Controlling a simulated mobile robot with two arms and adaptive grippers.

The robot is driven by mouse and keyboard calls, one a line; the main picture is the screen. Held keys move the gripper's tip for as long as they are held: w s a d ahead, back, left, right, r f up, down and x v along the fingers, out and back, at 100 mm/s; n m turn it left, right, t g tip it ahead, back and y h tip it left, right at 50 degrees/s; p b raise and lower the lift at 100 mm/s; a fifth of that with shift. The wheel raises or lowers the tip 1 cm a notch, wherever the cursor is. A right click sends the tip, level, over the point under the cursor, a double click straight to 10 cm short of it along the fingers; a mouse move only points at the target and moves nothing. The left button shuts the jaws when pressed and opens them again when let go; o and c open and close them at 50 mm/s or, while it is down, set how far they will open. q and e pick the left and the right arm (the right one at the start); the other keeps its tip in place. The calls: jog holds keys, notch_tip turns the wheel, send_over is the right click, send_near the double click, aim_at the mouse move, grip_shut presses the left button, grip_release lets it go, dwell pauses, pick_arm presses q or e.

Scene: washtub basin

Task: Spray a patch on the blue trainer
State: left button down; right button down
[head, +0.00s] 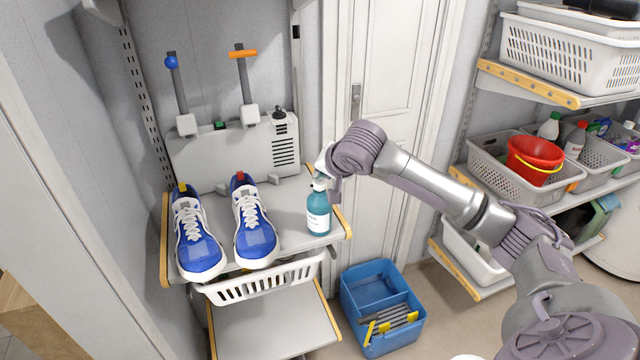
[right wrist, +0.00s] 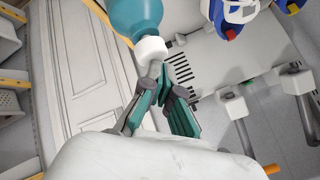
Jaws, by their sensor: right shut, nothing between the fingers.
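Two blue trainers with white laces and soles stand side by side on the upper shelf in the head view. The left trainer (head: 197,245) has a yellow heel tab; the right trainer (head: 256,235) has a red one and a paler area near its toe. A teal spray bottle (head: 318,218) with a white label stands upright to their right, near the shelf's edge. My right gripper (head: 325,178) is at the bottle's top, shut with nothing held. In the right wrist view its fingers (right wrist: 163,85) are close to the bottle's white collar (right wrist: 152,50). My left gripper is out of view.
A grey unit (head: 240,155) with two upright posts stands behind the trainers. A white basket (head: 262,285) hangs under the shelf (head: 290,195). A blue crate (head: 383,318) sits on the floor. Racks with baskets and a red bucket (head: 537,155) stand at the right.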

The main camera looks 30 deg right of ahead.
aim_at(322, 182)
jog(key=shift+f, duration=0.2)
dwell(0.4)
jog(key=shift+f, duration=0.25)
dwell(0.3)
jog(key=shift+r+p, duration=0.35)
jog(key=shift+p, duration=0.45)
notch_tip(322, 182, up, 6)
jog(key=p, duration=0.7)
jog(key=shift+r, duration=0.15)
